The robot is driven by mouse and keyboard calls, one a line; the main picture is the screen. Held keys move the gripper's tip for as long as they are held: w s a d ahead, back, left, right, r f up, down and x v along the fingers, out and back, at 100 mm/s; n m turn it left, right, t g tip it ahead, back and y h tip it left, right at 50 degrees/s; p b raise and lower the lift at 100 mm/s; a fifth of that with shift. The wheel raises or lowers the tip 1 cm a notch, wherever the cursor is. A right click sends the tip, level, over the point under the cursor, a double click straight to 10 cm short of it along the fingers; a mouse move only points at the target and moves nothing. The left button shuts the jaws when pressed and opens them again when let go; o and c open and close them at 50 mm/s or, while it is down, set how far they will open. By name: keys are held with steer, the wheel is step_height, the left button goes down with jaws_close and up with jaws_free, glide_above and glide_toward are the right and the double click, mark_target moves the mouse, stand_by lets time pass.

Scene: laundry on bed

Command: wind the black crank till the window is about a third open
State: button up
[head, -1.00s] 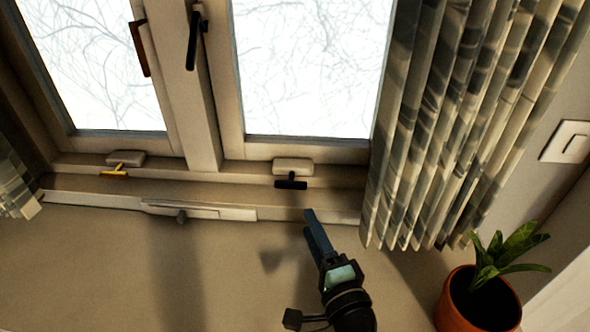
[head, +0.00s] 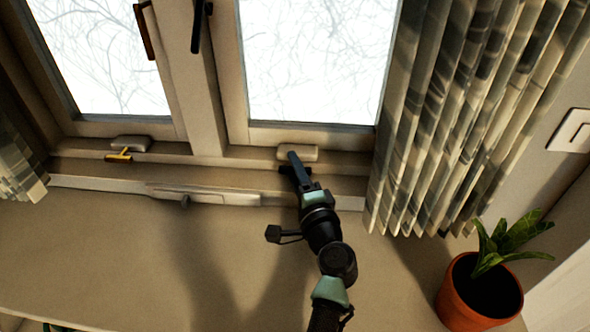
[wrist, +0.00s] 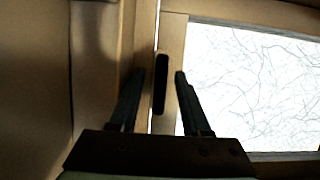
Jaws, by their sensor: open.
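The black crank (head: 284,170) sits below its pale housing (head: 311,153) at the foot of the right window pane (head: 310,60). My gripper (head: 294,160) is at the crank and hides most of it in the head view. In the wrist view the black crank (wrist: 161,84) appears as an upright dark bar between the two open fingers (wrist: 158,78), with a gap on each side. I cannot tell how deep it sits between them. The right pane looks closed in its frame.
A black handle (head: 196,30) and a brown handle (head: 145,32) are above. A patterned curtain (head: 440,120) hangs close on the right. A potted plant (head: 468,305) stands at lower right.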

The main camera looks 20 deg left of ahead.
jaws_close()
stand_by(0.5)
